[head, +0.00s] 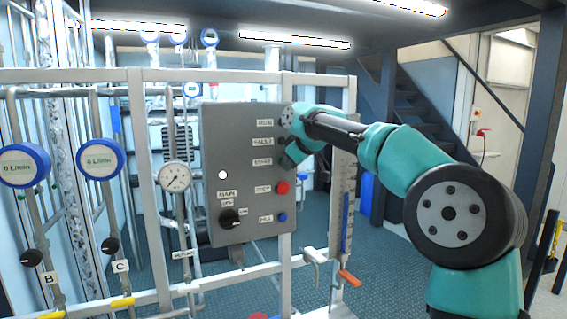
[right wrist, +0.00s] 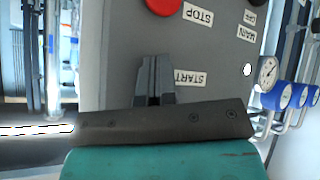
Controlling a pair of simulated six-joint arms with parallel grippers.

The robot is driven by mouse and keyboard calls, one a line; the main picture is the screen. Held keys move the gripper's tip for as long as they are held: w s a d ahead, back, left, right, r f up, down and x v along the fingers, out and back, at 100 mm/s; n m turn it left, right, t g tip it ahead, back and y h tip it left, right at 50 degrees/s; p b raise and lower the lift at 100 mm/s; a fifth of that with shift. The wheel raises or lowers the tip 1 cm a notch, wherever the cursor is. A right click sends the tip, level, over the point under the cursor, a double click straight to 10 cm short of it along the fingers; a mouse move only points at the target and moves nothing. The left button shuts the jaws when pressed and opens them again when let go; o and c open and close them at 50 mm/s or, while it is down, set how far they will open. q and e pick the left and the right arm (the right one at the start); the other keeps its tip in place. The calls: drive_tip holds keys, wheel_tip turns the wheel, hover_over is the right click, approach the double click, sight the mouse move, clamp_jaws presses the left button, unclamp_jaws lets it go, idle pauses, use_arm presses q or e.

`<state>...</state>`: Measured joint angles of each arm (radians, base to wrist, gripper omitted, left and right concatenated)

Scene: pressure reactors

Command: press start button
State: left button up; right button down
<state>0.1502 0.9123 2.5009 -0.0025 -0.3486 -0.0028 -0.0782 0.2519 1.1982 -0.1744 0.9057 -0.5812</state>
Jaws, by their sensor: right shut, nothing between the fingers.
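The grey control panel (head: 240,130) stands on a metal frame in the head view, and its face also shows upside down in the right wrist view (right wrist: 120,60). The fingers hide the spot beside that label, so the start button does not show. I cannot tell whether the fingertips touch it. My left gripper is not in view.
A red stop button (head: 282,188) and a blue button (head: 283,217) sit below on the panel. A black knob (head: 230,218) is at its lower left. A pressure gauge (head: 174,177) and blue-rimmed flow meters (head: 100,159) stand to the left.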

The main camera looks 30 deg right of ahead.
drive_tip(key=shift+s, duration=0.1)
idle(0.6)
drive_tip(key=shift+s, duration=0.7)
drive_tip(key=shift+s, duration=0.1)
drive_tip(key=s, duration=0.4)
drive_tip(key=shift+s+a, duration=0.3)
drive_tip(key=shift+s, duration=0.05)
idle(0.6)
